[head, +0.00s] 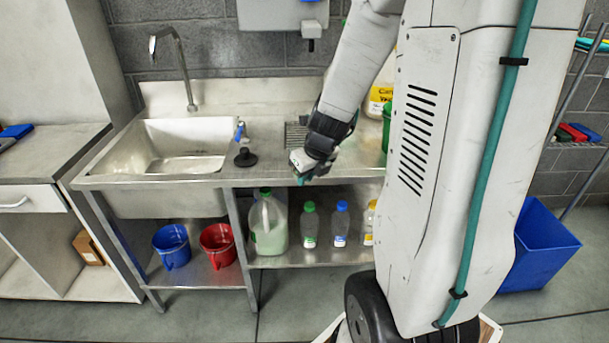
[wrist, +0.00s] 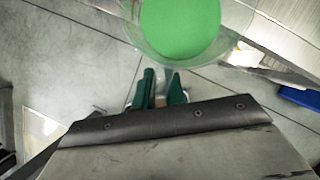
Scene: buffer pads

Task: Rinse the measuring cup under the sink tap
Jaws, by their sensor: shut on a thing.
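My gripper (head: 302,170) hangs at the front edge of the counter, right of the sink (head: 190,145). Just beyond the fingertips is a clear round measuring cup (wrist: 230,52) with a flat green area inside. The fingers are shut on the cup, though the exact point of contact is hard to see. In the head view the cup cannot be made out clearly. The tap (head: 180,62) curves up behind the sink basin, which looks empty.
A black plug (head: 245,158) and a blue-handled valve (head: 240,131) stand between sink and gripper. A green container (head: 386,128) is partly hidden behind my arm. Below are a blue bucket (head: 172,246), a red bucket (head: 218,246), a large jug (head: 268,225) and several bottles.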

